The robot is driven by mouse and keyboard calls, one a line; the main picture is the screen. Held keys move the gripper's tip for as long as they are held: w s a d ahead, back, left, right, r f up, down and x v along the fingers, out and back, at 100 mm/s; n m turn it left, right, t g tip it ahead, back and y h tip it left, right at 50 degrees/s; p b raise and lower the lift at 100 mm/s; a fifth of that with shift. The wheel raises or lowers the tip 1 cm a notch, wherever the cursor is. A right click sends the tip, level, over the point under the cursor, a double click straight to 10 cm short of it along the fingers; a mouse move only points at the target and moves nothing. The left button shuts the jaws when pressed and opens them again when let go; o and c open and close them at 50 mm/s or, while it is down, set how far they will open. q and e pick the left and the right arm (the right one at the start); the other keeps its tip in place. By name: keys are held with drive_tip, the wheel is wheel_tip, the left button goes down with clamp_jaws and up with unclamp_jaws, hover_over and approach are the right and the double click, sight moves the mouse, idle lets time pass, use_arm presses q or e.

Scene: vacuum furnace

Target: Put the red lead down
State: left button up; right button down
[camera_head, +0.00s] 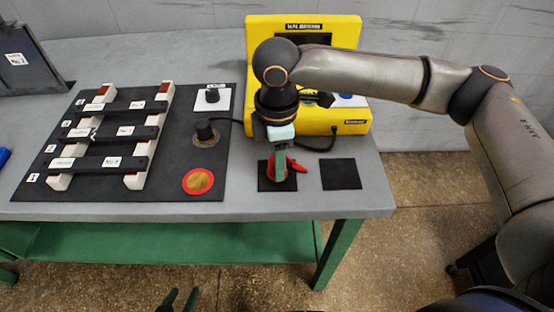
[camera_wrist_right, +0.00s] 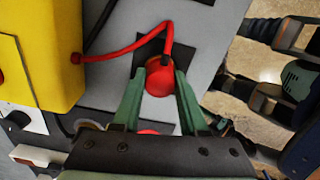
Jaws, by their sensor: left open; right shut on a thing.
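My right gripper (camera_head: 281,180) points down over the left of two black square pads (camera_head: 264,185). Its green fingers are shut on the red lead (camera_head: 293,166). In the right wrist view, the lead's round red head (camera_wrist_right: 160,80) sits between the fingertips (camera_wrist_right: 160,76), over a dark square. Its red cable arcs to a socket on the yellow instrument (camera_wrist_right: 52,45). I cannot tell whether the lead touches the pad. My left gripper (camera_head: 178,300) is open and empty at the bottom edge, in front of the table, only its fingertips showing.
The right black pad (camera_head: 341,174) is bare. The yellow instrument (camera_head: 345,30) stands behind. On the dark mat (camera_head: 120,195) lie a red-rimmed copper disc (camera_head: 198,181), a black lead (camera_head: 205,132) on another disc, and a rack of labelled black bars (camera_head: 115,132). The table's front edge is close.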

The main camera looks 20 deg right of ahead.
use_arm(q)
drive_tip(key=shift+r, duration=0.15)
use_arm(e)
drive_tip(key=shift+f, duration=0.1)
drive_tip(key=c, duration=0.8)
unclamp_jaws()
use_arm(q)
drive_tip(key=shift+a+f, duration=0.15)
drive_tip(key=shift+f, duration=0.05)
use_arm(e)
drive_tip(key=o, duration=0.4)
drive_tip(key=shift+c, duration=0.2)
use_arm(q)
drive_tip(key=shift+f, duration=0.1)
drive_tip(key=shift+s+a+r+p, duration=0.4)
drive_tip(key=shift+s+r+p, duration=0.1)
drive_tip(key=shift+p, duration=0.5)
use_arm(e)
wheel_tip(320, 180, up, 12)
use_arm(q)
drive_tip(key=shift+w, duration=0.1)
